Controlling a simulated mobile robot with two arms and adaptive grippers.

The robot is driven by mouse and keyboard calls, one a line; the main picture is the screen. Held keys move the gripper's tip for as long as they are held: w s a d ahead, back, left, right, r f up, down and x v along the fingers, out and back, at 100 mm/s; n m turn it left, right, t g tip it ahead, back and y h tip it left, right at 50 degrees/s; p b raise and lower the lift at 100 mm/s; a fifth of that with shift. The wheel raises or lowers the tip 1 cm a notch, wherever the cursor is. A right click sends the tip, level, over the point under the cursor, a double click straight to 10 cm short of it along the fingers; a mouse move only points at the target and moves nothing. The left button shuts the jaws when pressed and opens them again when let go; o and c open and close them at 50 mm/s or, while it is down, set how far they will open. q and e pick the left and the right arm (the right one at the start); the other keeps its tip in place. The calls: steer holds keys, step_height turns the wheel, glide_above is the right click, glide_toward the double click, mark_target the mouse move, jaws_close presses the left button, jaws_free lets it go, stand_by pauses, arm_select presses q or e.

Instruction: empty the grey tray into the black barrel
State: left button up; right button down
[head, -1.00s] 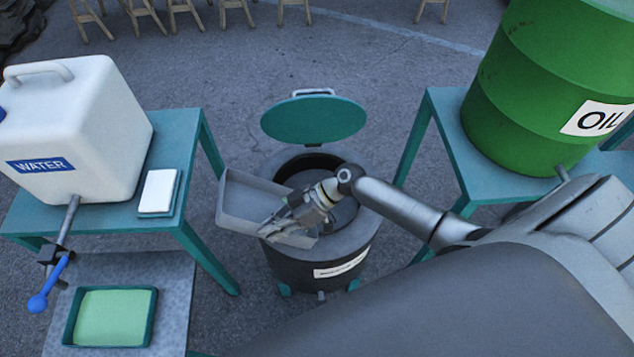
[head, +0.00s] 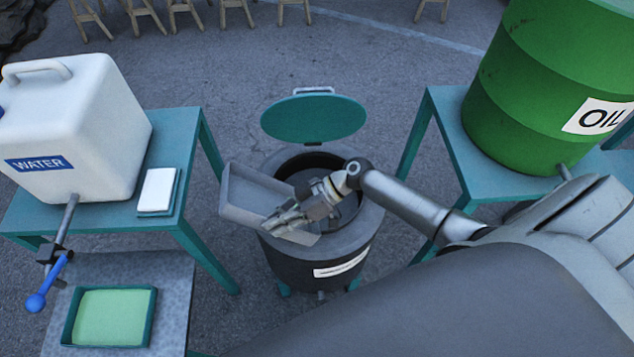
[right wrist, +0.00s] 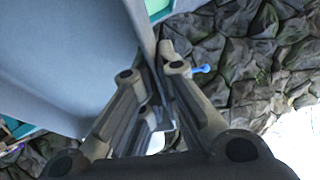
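The grey tray (head: 240,197) is held over the left part of the black barrel's opening, tilted. Its inside looks bare in the head view; whether anything lies in its covered part I cannot tell. The black barrel (head: 300,262) stands on the ground with its teal lid (head: 314,119) raised at the back. My right gripper (head: 282,219) is shut on the tray's near right wall. In the right wrist view the fingers (right wrist: 155,82) pinch the edge of the tray (right wrist: 70,55). The barrel's floor is partly hidden by my arm. My left gripper is not in view.
On the left, a teal table holds a white water container (head: 85,125) with a blue-handled tap and a small white block. In front is a green-filled tray (head: 112,317). A green oil drum (head: 530,85) stands on a table at the right.

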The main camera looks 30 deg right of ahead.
steer(key=shift+w+d+r+y+b, duration=0.2)
steer(key=shift+d+r+y+b, duration=0.4)
steer(key=shift+d+r+y, duration=0.8)
stand_by(0.5)
steer(key=shift+d, duration=0.25)
steer(key=shift+d+r+b, duration=0.2)
steer(key=shift+d+b, duration=0.05)
steer(key=shift+b, duration=0.2)
steer(key=shift+d+r, duration=0.1)
steer(key=shift+d, duration=0.05)
steer(key=shift+d+r+y+b, duration=0.2)
steer(key=shift+y+b, duration=0.1)
steer(key=shift+b, duration=0.3)
steer(key=shift+w+d+r+m+y+b, duration=0.1)
steer(key=shift+d+r+m+y+b, duration=0.25)
steer(key=shift+d+b, duration=0.5)
steer(key=shift+d+r+y+b, duration=0.4)
steer(key=shift+d+y+b, duration=0.2)
steer(key=shift+b, duration=0.55)
steer(key=shift+w+d+r+b, duration=0.1)
steer(key=shift+d+r+b, duration=0.05)
steer(key=shift+d+b, duration=0.25)
